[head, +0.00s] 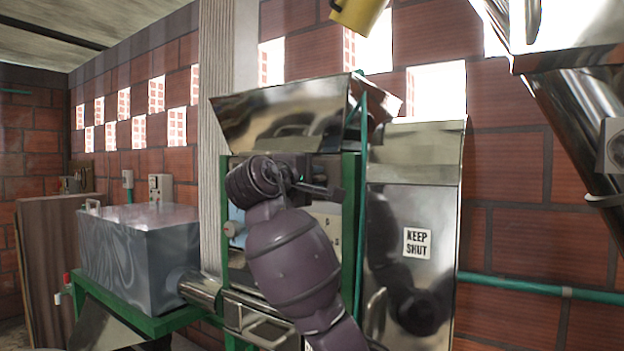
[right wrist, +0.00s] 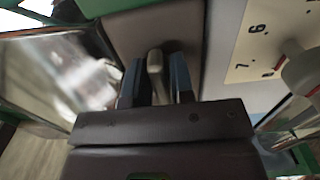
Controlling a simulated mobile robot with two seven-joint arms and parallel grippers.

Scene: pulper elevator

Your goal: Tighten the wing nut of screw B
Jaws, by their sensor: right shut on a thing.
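My right gripper (head: 325,190) is at the upper front of the green-framed machine, with my arm covering much of that front. In the right wrist view, my right gripper (right wrist: 155,88) has its two dark blue fingers on either side of a grey rounded upright piece (right wrist: 155,72), shut on it. It looks like a wing of a wing nut. The screw behind it is hidden, and no letter B shows. My left gripper is not in view.
A pale numbered plate (right wrist: 262,40) and a round knob (right wrist: 304,74) lie right of the gripper in the wrist view. A metal hopper (head: 285,115) sits above. A steel cover marked KEEP SHUT (head: 417,185) stands right, a grey metal box (head: 135,245) left.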

